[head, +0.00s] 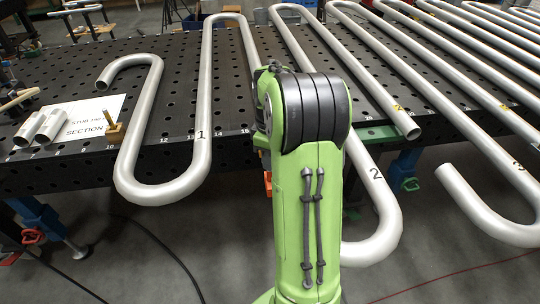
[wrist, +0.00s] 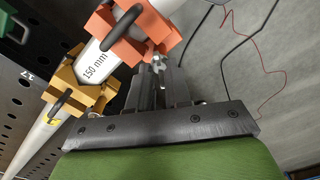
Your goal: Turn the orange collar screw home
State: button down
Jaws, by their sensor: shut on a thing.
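In the wrist view an orange collar (wrist: 143,32) is clamped around a silver tube (wrist: 95,68) at the top. A small metal screw (wrist: 160,66) sticks out of the collar's lower side toward me. My gripper (wrist: 161,82) is shut on the screw, with its dark fingers on either side of it. In the head view my green arm hides the gripper and screw. Only a sliver of orange (head: 267,180) shows at the arm's left side. How deep the screw sits in the collar is hard to tell.
A yellow collar (wrist: 80,86) sits beside it on the tube, past the "150 mm" marking. A dark perforated table (head: 175,62) carries several bent silver coils (head: 207,100). A white card (head: 85,118) lies at left. Cables lie on the open grey floor (head: 190,235).

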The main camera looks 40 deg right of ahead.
jog(key=m+p, duration=0.2)
jog(key=m, duration=0.3)
jog(key=shift+r, duration=0.15)
jog(key=shift+m+p, duration=0.5)
jog(key=shift+m, duration=2)
jog(key=c, duration=1.3)
grip_release()
notch_tip(320, 180, up, 16)
jog(key=p, duration=0.4)
jog(key=shift+f, duration=0.2)
